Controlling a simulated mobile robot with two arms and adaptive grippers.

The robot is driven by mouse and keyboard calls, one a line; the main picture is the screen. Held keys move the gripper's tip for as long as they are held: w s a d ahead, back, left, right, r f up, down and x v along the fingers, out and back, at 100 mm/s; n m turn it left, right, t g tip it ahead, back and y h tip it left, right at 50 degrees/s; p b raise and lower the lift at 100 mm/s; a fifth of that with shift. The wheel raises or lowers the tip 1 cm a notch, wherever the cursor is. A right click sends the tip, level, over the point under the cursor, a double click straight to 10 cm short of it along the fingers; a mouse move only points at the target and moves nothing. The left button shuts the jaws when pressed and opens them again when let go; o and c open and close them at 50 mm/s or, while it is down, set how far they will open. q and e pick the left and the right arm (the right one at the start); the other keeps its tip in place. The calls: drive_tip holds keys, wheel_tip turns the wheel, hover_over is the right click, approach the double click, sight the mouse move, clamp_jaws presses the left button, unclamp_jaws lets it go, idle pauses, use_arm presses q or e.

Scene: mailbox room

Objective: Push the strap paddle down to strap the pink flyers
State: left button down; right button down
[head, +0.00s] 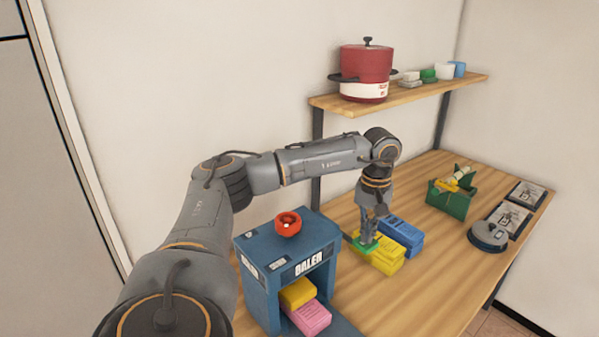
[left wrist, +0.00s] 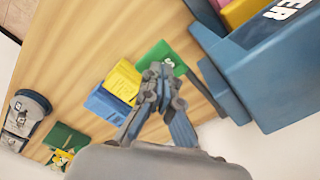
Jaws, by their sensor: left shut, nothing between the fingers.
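The pink flyers (head: 313,317) lie inside the opening of the blue baler (head: 262,291), partly under a yellow bundle (head: 298,292). A green pad, which looks like the strap paddle (head: 358,246), is to the right of the baler; it also shows with a white mark in the left wrist view (left wrist: 160,52). My left gripper (head: 369,240) points down at the green pad, shut and empty, with its fingertips at or just above it. I cannot tell whether they touch. My right gripper is not in view.
Yellow bundles (head: 388,262) and blue bundles (head: 403,236) lie beside the pad. A red knob (head: 288,222) is on top of the baler. A green box (head: 449,200) and a grey round device (head: 488,236) stand farther right. A shelf (head: 415,93) holds a red pot (head: 365,73).

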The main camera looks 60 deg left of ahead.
use_arm(q)
drive_tip(key=shift+f, duration=0.15)
drive_tip(key=shift+f+b, duration=0.35)
drive_tip(key=shift+f, duration=0.2)
idle(0.4)
drive_tip(key=shift+f+b, duration=0.3)
drive_tip(key=shift+f, duration=0.3)
